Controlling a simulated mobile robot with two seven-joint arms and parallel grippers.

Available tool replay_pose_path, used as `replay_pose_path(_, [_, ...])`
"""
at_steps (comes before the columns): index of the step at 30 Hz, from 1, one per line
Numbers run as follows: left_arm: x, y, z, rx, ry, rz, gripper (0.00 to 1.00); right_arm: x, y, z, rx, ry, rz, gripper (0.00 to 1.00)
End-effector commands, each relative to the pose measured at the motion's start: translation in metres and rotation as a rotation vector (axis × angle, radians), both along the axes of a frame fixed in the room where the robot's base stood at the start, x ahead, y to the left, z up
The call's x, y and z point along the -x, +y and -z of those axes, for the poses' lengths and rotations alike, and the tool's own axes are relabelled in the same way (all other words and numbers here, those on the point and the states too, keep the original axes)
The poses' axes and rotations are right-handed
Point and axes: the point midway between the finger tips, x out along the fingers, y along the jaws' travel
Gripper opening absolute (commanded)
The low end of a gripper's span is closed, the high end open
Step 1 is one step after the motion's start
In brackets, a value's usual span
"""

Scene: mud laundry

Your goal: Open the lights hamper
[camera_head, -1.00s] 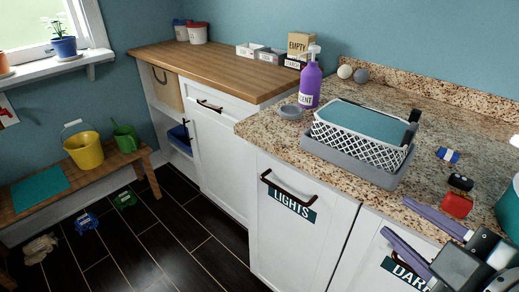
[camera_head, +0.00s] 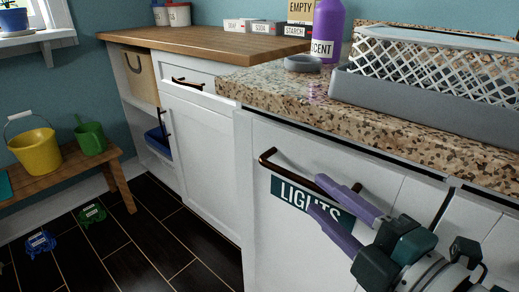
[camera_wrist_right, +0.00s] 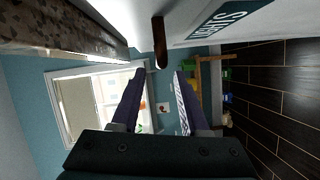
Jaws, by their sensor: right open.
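The lights hamper (camera_head: 262,215) is a white front under the granite counter, with a dark label reading LIGHTS (camera_head: 290,192). It looks closed. Its dark bar handle (camera_head: 290,164) runs along the top of the front, its right part hidden behind my gripper. My right gripper (camera_head: 316,194) has two purple fingers, open, at the handle's right part and in front of the label. In the right wrist view the handle (camera_wrist_right: 160,42) points in towards the gap between the fingertips (camera_wrist_right: 160,71); I cannot tell whether they touch it. My left gripper is not in view.
The granite counter (camera_head: 270,98) overhangs the front, holding a grey tray (camera_head: 430,110) with a white basket and a purple bottle (camera_head: 327,30). A white cabinet (camera_head: 200,150) stands to the left. A bench (camera_head: 75,170) with buckets is farther left. The dark floor in front is mostly clear.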

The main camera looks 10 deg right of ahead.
Motion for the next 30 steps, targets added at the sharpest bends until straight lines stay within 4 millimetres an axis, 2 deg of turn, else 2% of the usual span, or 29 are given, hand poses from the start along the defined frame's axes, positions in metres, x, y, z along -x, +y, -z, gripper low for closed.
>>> replay_pose_path(3, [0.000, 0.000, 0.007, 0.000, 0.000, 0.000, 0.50, -0.023, 0.006, 0.003, -0.001, -0.004, 0.000, 0.45])
replay_pose_path(9, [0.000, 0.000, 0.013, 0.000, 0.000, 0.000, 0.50, -0.049, 0.014, 0.005, -0.002, 0.000, 0.000, 0.45])
replay_pose_path(14, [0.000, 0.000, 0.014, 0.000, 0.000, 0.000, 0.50, -0.057, 0.017, 0.005, -0.002, 0.001, 0.000, 0.45])
replay_pose_path(21, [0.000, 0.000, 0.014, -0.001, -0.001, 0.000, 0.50, -0.057, 0.016, 0.005, -0.002, 0.002, 0.001, 0.45])
replay_pose_path(30, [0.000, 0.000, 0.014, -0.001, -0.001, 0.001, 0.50, -0.057, 0.016, 0.005, -0.002, 0.002, 0.001, 0.11])
